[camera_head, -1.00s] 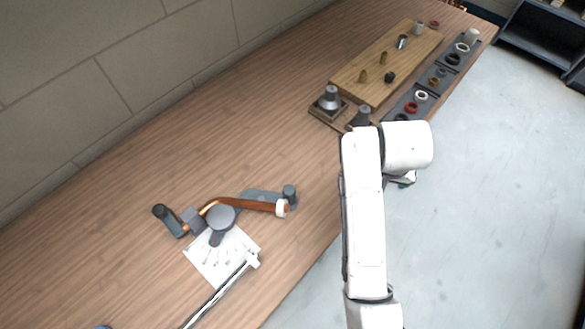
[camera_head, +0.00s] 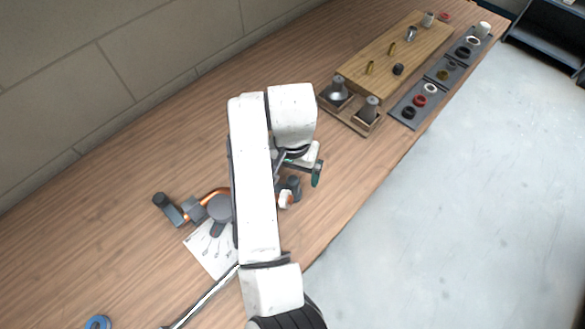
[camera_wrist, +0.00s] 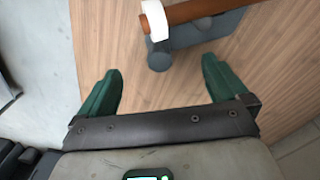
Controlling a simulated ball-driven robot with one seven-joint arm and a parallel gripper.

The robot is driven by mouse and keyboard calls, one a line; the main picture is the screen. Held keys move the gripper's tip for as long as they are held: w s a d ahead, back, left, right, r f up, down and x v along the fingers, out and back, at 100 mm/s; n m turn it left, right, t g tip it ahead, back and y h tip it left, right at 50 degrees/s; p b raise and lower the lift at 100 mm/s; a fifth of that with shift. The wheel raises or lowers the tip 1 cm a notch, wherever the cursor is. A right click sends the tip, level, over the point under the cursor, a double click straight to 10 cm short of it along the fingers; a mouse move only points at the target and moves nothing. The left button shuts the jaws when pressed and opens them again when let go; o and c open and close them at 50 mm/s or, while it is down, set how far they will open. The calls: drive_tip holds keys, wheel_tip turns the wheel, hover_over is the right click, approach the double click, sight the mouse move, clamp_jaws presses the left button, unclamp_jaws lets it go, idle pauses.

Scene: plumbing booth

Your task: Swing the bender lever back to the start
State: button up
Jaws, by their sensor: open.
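The pipe bender has a grey round die (camera_head: 219,208) on the bench, left of my arm. A copper pipe (camera_head: 210,192) curves around it; my arm hides its middle. A dark handle (camera_head: 166,206) lies at the left. A grey arm with an upright knob (camera_head: 293,186) is at the right, beside the pipe's white end collar (camera_head: 285,199). My gripper (camera_head: 300,165) is above and just behind that knob. In the wrist view its green fingers (camera_wrist: 162,68) are open and empty. The knob (camera_wrist: 158,57) shows between the fingertips, under the pipe (camera_wrist: 195,10) and white collar (camera_wrist: 155,20). Contact cannot be told.
A printed sheet (camera_head: 207,252) lies under the bender, with a long metal rod (camera_head: 205,298) in front. A blue ring (camera_head: 98,323) is at lower left. A wooden board with fittings (camera_head: 425,42) and a dark tray (camera_head: 422,118) stand at the back right. Bare bench lies behind the bender.

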sight(292, 179)
drive_tip(key=shift+f+b, duration=2.45)
drive_tip(key=shift+f, duration=0.4)
drive_tip(key=shift+c, duration=0.3)
drive_tip(key=c, duration=1)
drive_tip(key=shift+w, duration=0.15)
drive_tip(key=shift+w+a+n, duration=0.3)
drive_tip(key=shift+w+n, duration=0.15)
drive_tip(key=shift+w, duration=0.15)
drive_tip(key=shift+w+a+n, duration=0.25)
drive_tip(key=shift+w+n, duration=0.2)
drive_tip(key=shift+w, duration=0.1)
drive_tip(key=shift+w+a, duration=0.1)
drive_tip(key=shift+w+a+n, duration=0.7)
drive_tip(key=shift+w+n, duration=0.1)
drive_tip(key=shift+w, duration=0.25)
